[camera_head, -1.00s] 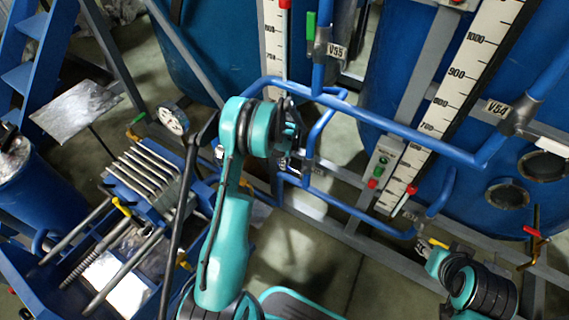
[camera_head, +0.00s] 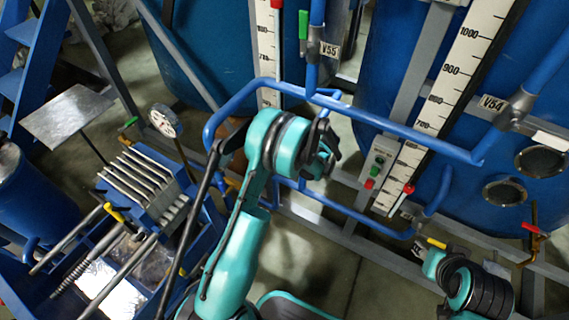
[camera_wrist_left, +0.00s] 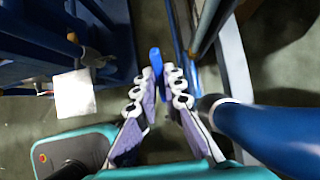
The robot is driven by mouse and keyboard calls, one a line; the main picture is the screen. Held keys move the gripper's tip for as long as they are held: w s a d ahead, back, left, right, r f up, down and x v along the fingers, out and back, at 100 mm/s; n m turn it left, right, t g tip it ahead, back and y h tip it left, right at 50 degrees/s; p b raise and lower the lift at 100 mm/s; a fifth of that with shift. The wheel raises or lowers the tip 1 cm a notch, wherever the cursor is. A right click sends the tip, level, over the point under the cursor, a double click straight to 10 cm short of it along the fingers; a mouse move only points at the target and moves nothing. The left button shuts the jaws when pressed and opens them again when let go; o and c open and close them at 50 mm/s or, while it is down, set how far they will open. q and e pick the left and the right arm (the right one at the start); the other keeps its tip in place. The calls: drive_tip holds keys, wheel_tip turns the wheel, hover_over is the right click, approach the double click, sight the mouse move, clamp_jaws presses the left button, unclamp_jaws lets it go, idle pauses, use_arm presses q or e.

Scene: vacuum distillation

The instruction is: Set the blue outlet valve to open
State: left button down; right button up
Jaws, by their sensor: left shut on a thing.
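A blue valve handle (camera_wrist_left: 155,62) shows as a short blue bar between the fingertips in the left wrist view. My left gripper (camera_wrist_left: 160,75) is shut on it, with a pale purple finger on each side. In the head view my left gripper (camera_head: 327,152) is a dark shape beside the blue pipe frame, below the V55 label. The handle is hidden there behind my arm and gripper. My right arm (camera_head: 468,288) shows at the lower right; its fingers cannot be seen.
A blue pipe loop (camera_head: 400,132) runs above and right of my left gripper. A pressure gauge (camera_head: 164,120) and a plate stack (camera_head: 150,185) stand at the left. Large blue tanks (camera_head: 460,110) fill the back. Some bare floor (camera_head: 315,255) shows below.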

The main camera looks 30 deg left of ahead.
idle(0.4)
use_arm(q)
drive_tip(key=c, duration=1.6)
unclamp_jaws()
drive_tip(key=shift+d+r, duration=0.1)
drive_tip(key=v, duration=1.1)
drive_tip(key=shift+d+r, duration=0.3)
